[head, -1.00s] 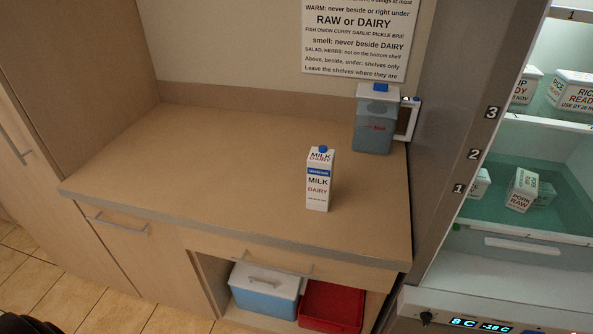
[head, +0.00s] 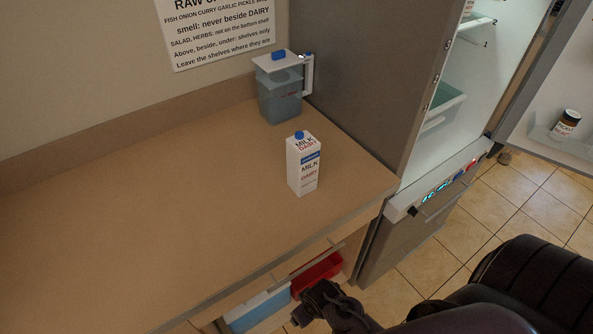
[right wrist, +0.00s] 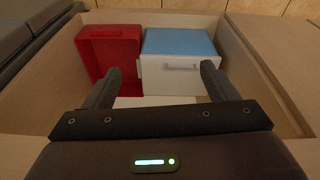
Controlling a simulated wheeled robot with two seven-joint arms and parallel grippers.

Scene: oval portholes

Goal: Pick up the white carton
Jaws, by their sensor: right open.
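The white milk carton (head: 303,165) stands upright on the wooden counter (head: 150,215), with a blue cap and the words MILK and DAIRY on it. My right gripper (head: 318,295) is in front of and below the counter's front edge, lower in the head view than the carton and apart from it. In the right wrist view my right gripper (right wrist: 158,82) is open and empty, its fingers pointing toward the cubby under the counter. The carton is not in the right wrist view. My left gripper is not in view.
A lidded jug (head: 280,95) stands behind the carton near the fridge side. A red bin (right wrist: 108,55) and a blue-lidded white box (right wrist: 180,62) sit in the cubby below. The open fridge (head: 435,150) is at right. The counter left of the carton is clear.

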